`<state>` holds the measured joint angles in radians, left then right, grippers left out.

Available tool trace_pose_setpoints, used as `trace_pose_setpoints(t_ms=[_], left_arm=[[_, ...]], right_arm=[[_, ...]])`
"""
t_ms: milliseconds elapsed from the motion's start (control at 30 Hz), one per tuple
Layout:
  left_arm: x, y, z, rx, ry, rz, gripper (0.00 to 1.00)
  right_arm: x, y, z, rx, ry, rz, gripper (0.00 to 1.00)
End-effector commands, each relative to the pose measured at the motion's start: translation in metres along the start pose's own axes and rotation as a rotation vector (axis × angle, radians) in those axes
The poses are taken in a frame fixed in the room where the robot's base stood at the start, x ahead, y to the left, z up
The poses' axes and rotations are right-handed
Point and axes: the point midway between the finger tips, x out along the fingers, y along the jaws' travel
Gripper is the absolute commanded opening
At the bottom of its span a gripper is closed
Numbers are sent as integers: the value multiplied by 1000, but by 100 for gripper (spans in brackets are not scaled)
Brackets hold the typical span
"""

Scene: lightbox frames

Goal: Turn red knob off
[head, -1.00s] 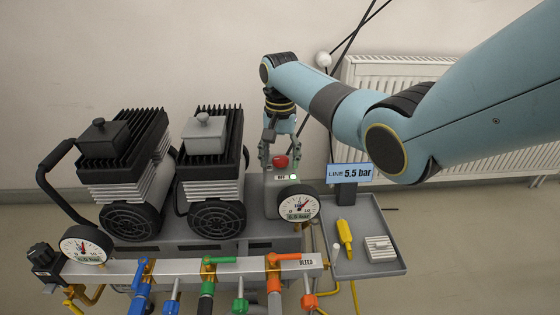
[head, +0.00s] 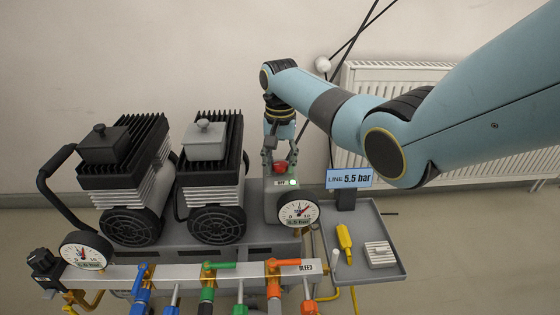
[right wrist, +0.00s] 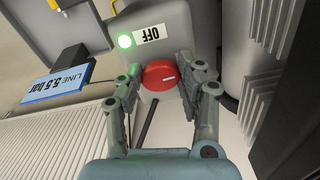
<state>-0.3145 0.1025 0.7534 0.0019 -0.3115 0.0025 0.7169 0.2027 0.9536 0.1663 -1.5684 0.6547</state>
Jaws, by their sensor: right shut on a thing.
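The red knob (head: 280,167) sits on the top of a grey switch box (head: 275,204). My right gripper (head: 280,158) comes down on it from above, with one finger on each side. In the right wrist view the red knob (right wrist: 160,76) sits between the fingertips of my right gripper (right wrist: 163,82), which are shut on it. My left gripper is not in view.
Two compressors (head: 207,180) stand left of the box. A gauge (head: 298,213) is in front of it. A manifold with coloured valve levers (head: 185,274) runs along the front. A LINE 5.5 bar sign (head: 349,178) and a grey tray (head: 390,268) are at right.

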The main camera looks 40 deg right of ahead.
Motion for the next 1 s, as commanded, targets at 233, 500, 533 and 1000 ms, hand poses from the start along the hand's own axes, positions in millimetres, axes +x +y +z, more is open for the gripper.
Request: trace_pose_setpoints(t_ms=[233, 500, 533, 1000], left_arm=[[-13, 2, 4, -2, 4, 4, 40], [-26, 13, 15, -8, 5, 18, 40], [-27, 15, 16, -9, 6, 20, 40], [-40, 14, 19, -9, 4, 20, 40]], right_arm=[[-4, 0, 0, -143, 1, 0, 5], [-4, 2, -1, -389, 0, 0, 5], [-4, 2, -1, -418, 1, 0, 5], [-2, 3, -2, -865, 1, 0, 5]])
